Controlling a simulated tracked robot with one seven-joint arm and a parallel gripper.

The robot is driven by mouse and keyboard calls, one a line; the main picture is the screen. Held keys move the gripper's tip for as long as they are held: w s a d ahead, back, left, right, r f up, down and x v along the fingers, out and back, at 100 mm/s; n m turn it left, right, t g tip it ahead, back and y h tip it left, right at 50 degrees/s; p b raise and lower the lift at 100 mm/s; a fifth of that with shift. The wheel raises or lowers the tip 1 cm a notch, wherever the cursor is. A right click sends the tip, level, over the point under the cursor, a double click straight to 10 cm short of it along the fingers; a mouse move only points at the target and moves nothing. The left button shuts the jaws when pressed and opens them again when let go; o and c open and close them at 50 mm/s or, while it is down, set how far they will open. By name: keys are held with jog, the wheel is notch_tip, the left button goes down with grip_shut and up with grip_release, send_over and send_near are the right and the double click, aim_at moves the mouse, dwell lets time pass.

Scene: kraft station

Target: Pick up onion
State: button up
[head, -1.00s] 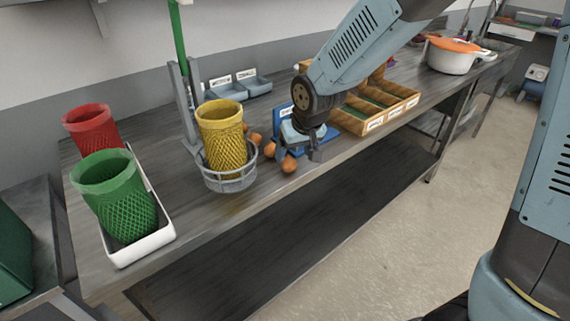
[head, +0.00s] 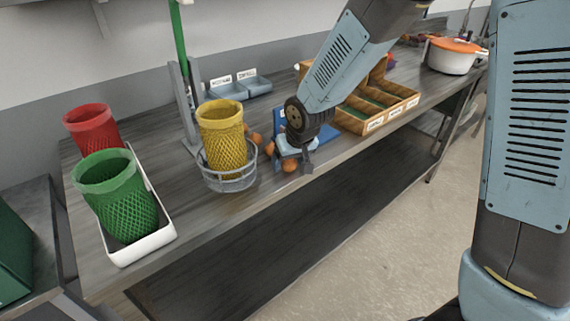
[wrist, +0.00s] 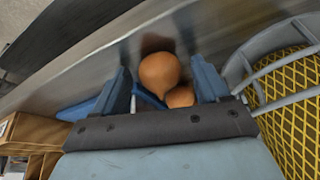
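An orange-brown onion (wrist: 160,72) lies between the two open blue fingers of my gripper (wrist: 164,80) in the wrist view. There is room on both sides of it. A second onion (wrist: 180,97) lies right by it, partly hidden behind the gripper's edge. In the head view my gripper (head: 290,163) points down at the front part of the table, with one onion (head: 290,165) at its fingers. Other onions (head: 253,139) lie to its left, near the yellow basket.
A yellow mesh basket (head: 222,130) in a grey wire holder (head: 230,181) stands close left of my gripper. A blue labelled stand (head: 279,118) is just behind. A wooden compartment box (head: 350,123) is to the right. Green (head: 125,205) and red (head: 92,124) baskets stand far left.

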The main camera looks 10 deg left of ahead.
jog(key=c, duration=1.1)
jog(key=shift+o, duration=0.2)
jog(key=shift+r, duration=0.25)
notch_tip(320, 180, up, 4)
jog(key=shift+s+d+f, duration=0.15)
jog(key=shift+f, duration=0.1)
jog(key=s+d+r, duration=0.8)
jog(key=s+r, duration=0.1)
jog(key=s, duration=0.2)
